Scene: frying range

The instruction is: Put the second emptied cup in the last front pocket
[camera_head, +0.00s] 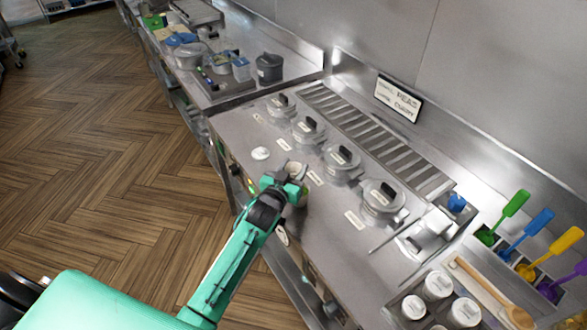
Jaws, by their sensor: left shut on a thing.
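My left gripper (290,186), on the teal arm, is over the front part of the steel range top. It is shut on a small pale cup (296,169), whose rim shows just beyond the fingers; the gripper hides most of it. I cannot see into the cup. A steel holder (392,309) at the lower right has round pockets with several white cups or jars, among them one at its front left (413,307) and one further back (438,285). The bottom edge of the view cuts it off, so I cannot tell which front pocket is empty. My right gripper is not in view.
Several lidded wells (342,164) line the range behind my gripper. A small white round object (260,153) lies left of it. A steel basket-like tool (425,235), a wooden spoon (490,290) and coloured scoops (515,203) are at the right. The front strip is mostly clear.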

